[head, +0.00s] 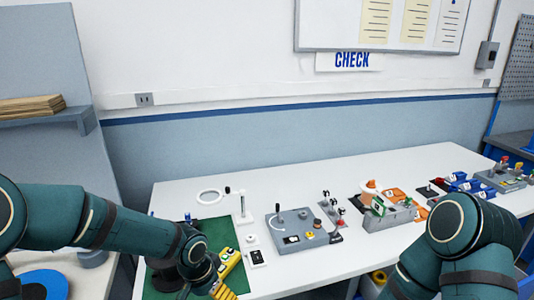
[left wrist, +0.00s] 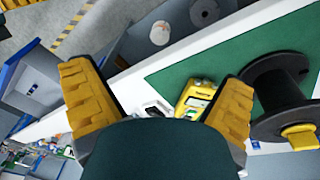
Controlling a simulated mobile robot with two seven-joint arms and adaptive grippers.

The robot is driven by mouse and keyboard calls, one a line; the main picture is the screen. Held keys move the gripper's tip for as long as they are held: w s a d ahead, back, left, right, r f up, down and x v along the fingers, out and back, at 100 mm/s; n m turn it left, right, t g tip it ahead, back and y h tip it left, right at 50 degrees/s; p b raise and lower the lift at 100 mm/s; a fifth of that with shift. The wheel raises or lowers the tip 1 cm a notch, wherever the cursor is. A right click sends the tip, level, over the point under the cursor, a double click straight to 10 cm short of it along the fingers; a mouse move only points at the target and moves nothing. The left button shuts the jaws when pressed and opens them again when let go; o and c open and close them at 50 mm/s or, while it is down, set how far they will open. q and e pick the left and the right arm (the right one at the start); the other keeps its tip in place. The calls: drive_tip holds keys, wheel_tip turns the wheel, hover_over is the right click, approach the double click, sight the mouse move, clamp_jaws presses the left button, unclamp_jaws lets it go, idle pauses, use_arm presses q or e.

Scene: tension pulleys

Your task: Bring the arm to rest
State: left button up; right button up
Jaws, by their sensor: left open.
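My left gripper (left wrist: 156,80) is open, with its two yellow fingers spread apart and nothing between their tips in the left wrist view. In the head view its yellow finger (head: 222,291) shows at the bottom edge, near the table's front left, partly cut off. A yellow handheld device (left wrist: 195,97) lies on the table beyond the fingers, near the right one; it also shows in the head view (head: 229,262). My right arm (head: 462,250) comes in at the lower right; its gripper is out of the picture.
The table's back strip is clear.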

use_arm(q)
drive_tip(key=s+d+f+n+b, duration=0.1)
drive_tip(key=s+f+n, duration=0.1)
drive_tip(key=f, duration=0.5)
drive_tip(key=s+d+f+n+h+b, duration=0.1)
drive_tip(key=s+f+n, duration=0.1)
drive_tip(key=s+f, duration=0.3)
drive_tip(key=s+d+f+n+t+h+b, duration=0.1)
drive_tip(key=s+f+n, duration=0.2)
drive_tip(key=f, duration=0.6)
drive_tip(key=shift+s+f, duration=0.3)
drive_tip(key=shift+s, duration=0.35)
use_arm(e)
drive_tip(key=f, duration=0.4)
drive_tip(key=shift+w+a+f, duration=0.1)
drive_tip(key=shift+w+f, duration=0.15)
drive_tip(key=shift+f, duration=0.05)
